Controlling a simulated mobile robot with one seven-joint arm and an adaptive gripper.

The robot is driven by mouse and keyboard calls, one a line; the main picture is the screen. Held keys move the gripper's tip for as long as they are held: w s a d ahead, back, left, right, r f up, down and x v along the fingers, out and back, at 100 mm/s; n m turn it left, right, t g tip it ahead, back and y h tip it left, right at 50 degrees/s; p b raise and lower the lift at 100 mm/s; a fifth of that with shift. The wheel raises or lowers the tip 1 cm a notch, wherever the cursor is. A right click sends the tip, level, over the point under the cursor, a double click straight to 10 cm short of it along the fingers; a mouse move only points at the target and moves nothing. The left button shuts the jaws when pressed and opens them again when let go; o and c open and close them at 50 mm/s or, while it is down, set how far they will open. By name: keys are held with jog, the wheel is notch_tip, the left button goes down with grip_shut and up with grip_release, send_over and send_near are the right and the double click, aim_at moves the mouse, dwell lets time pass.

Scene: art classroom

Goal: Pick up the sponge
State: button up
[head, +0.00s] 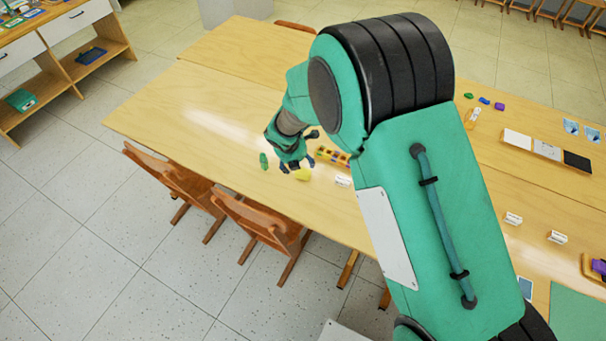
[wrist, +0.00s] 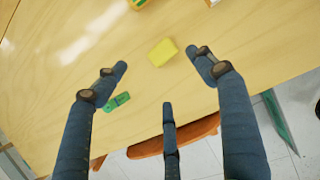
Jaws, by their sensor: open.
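The yellow sponge (wrist: 162,52) lies flat on the wooden table in the wrist view, ahead of my fingertips and between their lines. It also shows in the head view (head: 303,174), just below my gripper (head: 297,165). In the wrist view my gripper (wrist: 161,75) is open, with two blue fingers spread left and right and a third finger at the lower middle. Nothing is between the fingers. They look apart from the sponge, though the height of the gap is hard to tell.
A green object (wrist: 117,102) lies on the table near the left finger. A tray of coloured pieces (head: 333,156) and a white card (head: 343,181) are right of my gripper. Wooden chairs (head: 262,222) stand at the table's near edge. The table's left part is clear.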

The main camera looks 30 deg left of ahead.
jog(key=b, duration=0.1)
send_over(303, 171)
jog(key=s, duration=0.2)
notch_tip(303, 171, down, 6)
jog(key=shift+s+f, duration=0.15)
jog(key=shift+f, duration=0.05)
jog(key=shift+b+x, duration=0.95)
jog(key=shift+x, duration=1.65)
jog(key=shift+d, duration=0.15)
jog(key=c, duration=1.1)
